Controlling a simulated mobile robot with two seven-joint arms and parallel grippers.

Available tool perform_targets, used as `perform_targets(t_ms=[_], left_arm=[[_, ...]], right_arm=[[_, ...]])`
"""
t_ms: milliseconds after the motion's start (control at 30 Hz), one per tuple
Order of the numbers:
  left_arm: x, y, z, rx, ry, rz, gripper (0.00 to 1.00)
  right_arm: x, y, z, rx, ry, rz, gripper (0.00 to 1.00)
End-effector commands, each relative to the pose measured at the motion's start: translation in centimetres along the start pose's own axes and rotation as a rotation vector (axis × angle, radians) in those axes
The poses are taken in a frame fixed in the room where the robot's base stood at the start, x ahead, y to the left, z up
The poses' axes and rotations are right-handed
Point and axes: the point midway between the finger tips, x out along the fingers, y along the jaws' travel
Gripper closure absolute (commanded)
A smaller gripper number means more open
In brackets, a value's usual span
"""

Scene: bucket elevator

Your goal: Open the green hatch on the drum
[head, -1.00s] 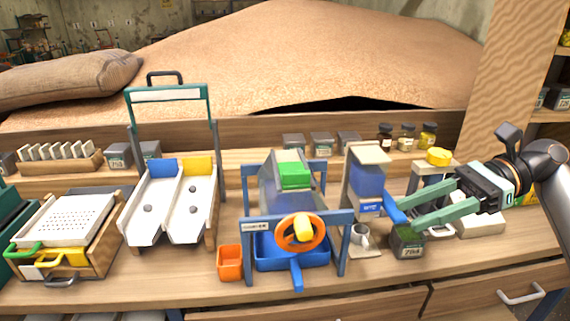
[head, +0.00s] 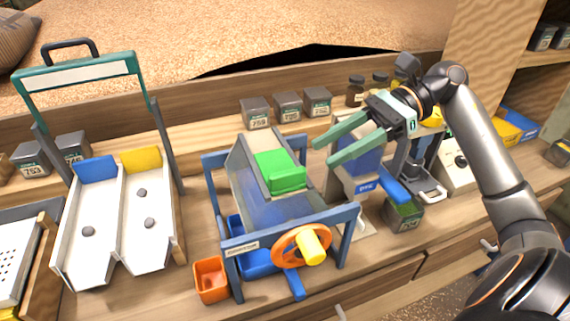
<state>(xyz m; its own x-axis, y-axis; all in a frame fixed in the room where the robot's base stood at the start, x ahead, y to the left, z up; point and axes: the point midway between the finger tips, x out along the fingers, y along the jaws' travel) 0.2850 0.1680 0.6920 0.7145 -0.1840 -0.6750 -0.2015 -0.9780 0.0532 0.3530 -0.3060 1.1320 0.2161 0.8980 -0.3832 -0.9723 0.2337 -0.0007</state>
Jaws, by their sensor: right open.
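The green hatch (head: 281,172) lies on the upper face of the grey drum (head: 262,212) and looks closed. The drum sits in a blue frame (head: 345,214) with an orange wheel and yellow knob (head: 312,248) at the front. My right gripper (head: 322,152) is open and empty, its two green fingers pointing left toward the hatch. It is to the right of the hatch, apart from it in the picture. My left gripper is not in view.
A blue hopper device (head: 362,168) stands below and behind my right gripper. An orange bin (head: 211,279) sits left of the frame. A two-lane white chute (head: 147,235) stands further left. Labelled tins (head: 288,107) line the back ledge.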

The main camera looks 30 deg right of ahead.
Motion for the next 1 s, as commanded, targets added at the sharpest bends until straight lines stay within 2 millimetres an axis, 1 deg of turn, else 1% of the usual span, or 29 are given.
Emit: perform_targets(t_ms=[33, 200, 300, 400, 600, 833, 867, 1000], left_arm=[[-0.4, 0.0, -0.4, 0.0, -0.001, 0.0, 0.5], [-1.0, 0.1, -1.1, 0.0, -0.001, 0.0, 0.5], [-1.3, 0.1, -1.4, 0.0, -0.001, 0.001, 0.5], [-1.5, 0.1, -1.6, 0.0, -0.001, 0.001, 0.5], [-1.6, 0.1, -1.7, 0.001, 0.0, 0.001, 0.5], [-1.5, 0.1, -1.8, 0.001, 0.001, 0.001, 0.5], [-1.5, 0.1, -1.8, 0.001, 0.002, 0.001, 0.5], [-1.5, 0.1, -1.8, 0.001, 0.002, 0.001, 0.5]], right_arm=[[1.1, 0.1, 0.3, 0.0, -0.002, 0.005, 0.53], [4.5, 0.1, 0.3, 0.0, -0.002, 0.004, 0.53], [6.2, 0.1, 0.3, -0.001, -0.003, 0.002, 0.53], [7.4, 0.1, 0.2, -0.001, -0.003, 0.001, 0.53], [8.5, 0.0, 0.1, -0.001, -0.001, 0.0, 0.53], [8.6, 0.0, 0.0, -0.001, -0.001, 0.0, 0.53], [8.6, 0.0, 0.0, -0.001, -0.001, 0.0, 0.55], [8.6, 0.0, 0.0, -0.001, -0.001, 0.0, 0.71]])
